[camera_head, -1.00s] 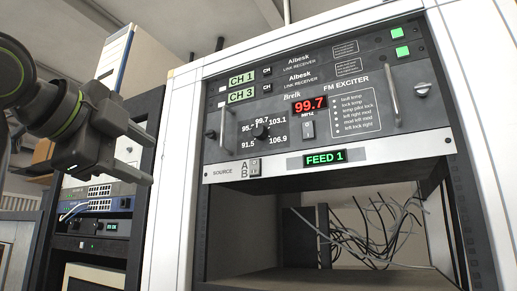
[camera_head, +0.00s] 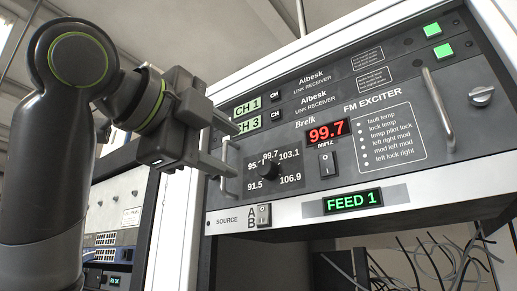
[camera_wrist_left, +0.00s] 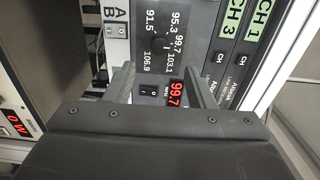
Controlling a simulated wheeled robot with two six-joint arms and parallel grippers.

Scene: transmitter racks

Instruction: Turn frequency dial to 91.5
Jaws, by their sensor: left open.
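The frequency dial (camera_head: 268,169) is a small black knob on the grey FM exciter panel, ringed by the labels 91.5, 95.3, 99.7, 103.1 and 106.9. The red display (camera_head: 327,131) beside it reads 99.7. My left gripper (camera_head: 234,147) is open, its two fingers pointing right toward the panel, left of the dial and apart from it. In the left wrist view the dial (camera_wrist_left: 160,43) shows beyond the gap between the open fingers (camera_wrist_left: 163,80); nothing is between them. My right gripper is not in view.
A metal handle (camera_head: 229,170) stands out from the panel near the fingers, with another handle (camera_head: 438,110) at right. A power switch (camera_head: 326,163) lies right of the dial. The source switch (camera_head: 263,215) and green FEED 1 display (camera_head: 352,201) are below. Loose cables hang underneath.

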